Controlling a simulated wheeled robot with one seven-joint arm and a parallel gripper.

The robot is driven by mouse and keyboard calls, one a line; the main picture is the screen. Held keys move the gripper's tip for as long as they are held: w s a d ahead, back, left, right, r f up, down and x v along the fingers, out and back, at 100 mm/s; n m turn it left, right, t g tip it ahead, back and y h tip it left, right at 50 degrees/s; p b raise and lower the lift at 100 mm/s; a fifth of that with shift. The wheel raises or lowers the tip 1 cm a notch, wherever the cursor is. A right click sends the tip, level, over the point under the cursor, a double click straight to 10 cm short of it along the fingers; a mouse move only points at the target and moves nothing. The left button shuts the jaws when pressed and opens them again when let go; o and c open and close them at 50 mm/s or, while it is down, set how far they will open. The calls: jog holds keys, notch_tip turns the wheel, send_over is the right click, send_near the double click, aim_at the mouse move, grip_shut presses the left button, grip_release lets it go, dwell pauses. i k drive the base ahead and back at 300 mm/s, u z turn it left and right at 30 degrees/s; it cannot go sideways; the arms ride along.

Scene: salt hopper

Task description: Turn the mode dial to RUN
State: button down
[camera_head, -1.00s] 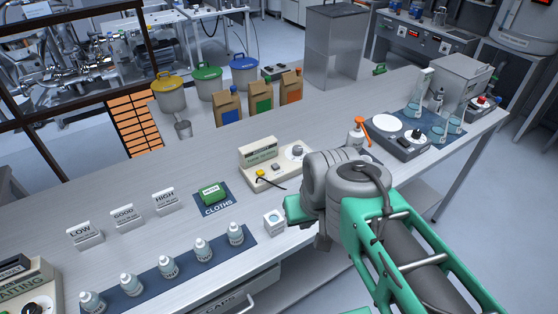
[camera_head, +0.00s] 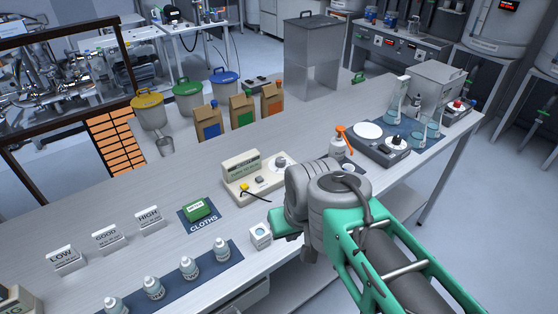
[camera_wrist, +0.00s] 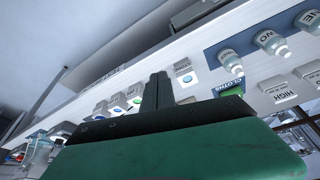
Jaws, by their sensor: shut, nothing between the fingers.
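A beige control unit (camera_head: 246,178) stands mid-bench in the head view. I see no contact with the knob.
A white box with a blue spot (camera_head: 260,236) sits close to my gripper. A green pack (camera_head: 200,208) lies on the cloths mat, with several bottles nearer. A spray bottle (camera_head: 338,146) and a grey instrument (camera_head: 368,147) stand right.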

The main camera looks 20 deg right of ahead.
aim_at(280, 162)
jog(key=u, duration=0.75)
jog(key=k, duration=0.75)
jog(key=z, duration=0.45)
jog(key=i, duration=1)
jog(key=z, duration=0.05)
